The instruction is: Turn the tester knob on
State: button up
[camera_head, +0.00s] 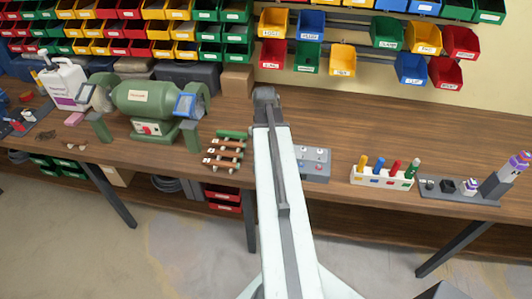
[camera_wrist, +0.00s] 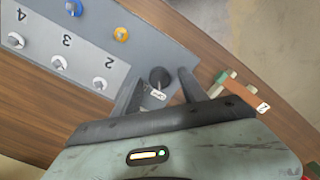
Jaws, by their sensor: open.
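The tester is a grey panel box (camera_head: 316,170) on the workbench, partly hidden behind my arm in the head view. In the wrist view its grey face (camera_wrist: 105,45) fills the upper left. A dark round knob (camera_wrist: 160,76) stands near the panel's edge, with a small white label (camera_wrist: 158,94) beside it. My gripper (camera_wrist: 162,80) is open, with one finger on each side of the knob in the picture. I cannot tell whether the fingers reach down around it or hover above it. My gripper is hidden in the head view.
Several silver switches (camera_wrist: 100,84) and an orange-ringed part (camera_wrist: 121,34) are on the panel. A brown-and-green rack (camera_head: 225,155) stands close left of my arm; part of it (camera_wrist: 250,92) shows right of my gripper. A white holder (camera_head: 382,180) stands farther right.

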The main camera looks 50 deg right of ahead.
grip_shut()
jog(key=shift+d, duration=0.25)
jog(key=shift+a, duration=0.2)
jog(key=m, duration=0.5)
jog(key=shift+m, duration=0.4)
jog(key=m, duration=0.5)
jog(key=shift+a+m, duration=0.15)
jog(key=shift+m, duration=0.55)
grip_release()
